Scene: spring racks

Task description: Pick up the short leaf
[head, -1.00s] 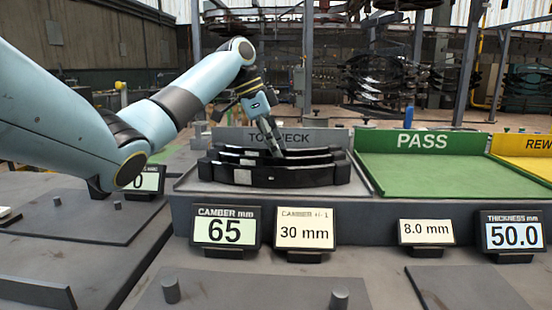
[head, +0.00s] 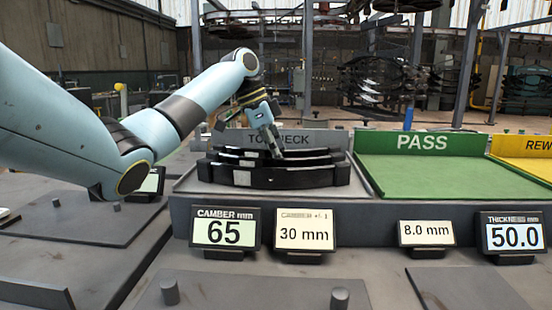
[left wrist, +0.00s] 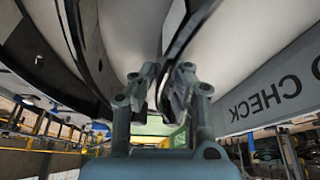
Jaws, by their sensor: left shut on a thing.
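Several dark curved leaves stand on edge, one behind another, in the grey TO CHECK tray (head: 362,190). The front leaf (head: 300,177) is in full view and looks the longest. A shorter leaf (head: 232,151) shows at the back, partly hidden by those in front. My left gripper (head: 277,151) reaches down from behind onto the back of the group and is shut on this short leaf. In the left wrist view a thin dark leaf (left wrist: 184,40) runs between the fingers (left wrist: 162,92). I cannot tell whether it is clear of the tray floor. My right gripper is not in view.
A green PASS tray (head: 430,175) is empty to the right, with a yellow REWORK tray (head: 530,165) beyond it. Display cards, including the camber readout (head: 225,228), stand along the front. Pegs (head: 339,299) rise from the near plates.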

